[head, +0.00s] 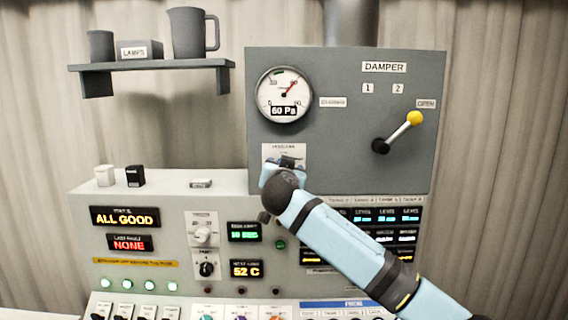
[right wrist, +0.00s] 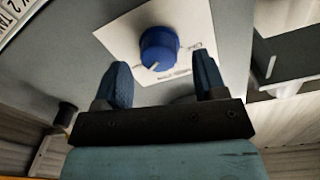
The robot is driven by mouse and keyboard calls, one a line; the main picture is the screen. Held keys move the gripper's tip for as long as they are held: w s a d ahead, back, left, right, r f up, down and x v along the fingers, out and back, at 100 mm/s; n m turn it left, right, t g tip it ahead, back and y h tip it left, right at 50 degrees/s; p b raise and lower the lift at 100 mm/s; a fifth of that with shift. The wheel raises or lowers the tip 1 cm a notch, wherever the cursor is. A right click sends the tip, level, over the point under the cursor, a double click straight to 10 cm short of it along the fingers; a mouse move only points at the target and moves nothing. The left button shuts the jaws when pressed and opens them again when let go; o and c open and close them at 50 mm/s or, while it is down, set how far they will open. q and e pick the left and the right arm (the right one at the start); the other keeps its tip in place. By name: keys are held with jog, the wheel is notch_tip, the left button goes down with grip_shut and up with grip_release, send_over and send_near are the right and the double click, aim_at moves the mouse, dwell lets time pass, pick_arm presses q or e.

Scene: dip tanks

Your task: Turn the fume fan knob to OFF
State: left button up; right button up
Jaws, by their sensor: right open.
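A round blue knob (right wrist: 158,48) with a white pointer line sits on a white square plate (right wrist: 197,20) in the right wrist view. The line points down and left in that picture; the plate's print is too blurred to read. In the head view the plate (head: 270,152) is on the grey panel below the gauge, and my gripper hides the knob. My right gripper (right wrist: 163,72) is open, its two dark blue fingers spread on either side of the knob's near side, with nothing between them seen gripped. I cannot tell whether they touch it. My left gripper is not in view.
The gauge (head: 284,95) reads 60 Pa. A damper lever (head: 400,130) with a yellow end sticks out at right, pointing toward OPEN. A console (head: 170,205) with displays and other knobs lies below. A shelf (head: 150,66) with cups hangs at upper left.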

jog(key=shift+w, duration=0.95)
jog(key=shift+c, duration=0.2)
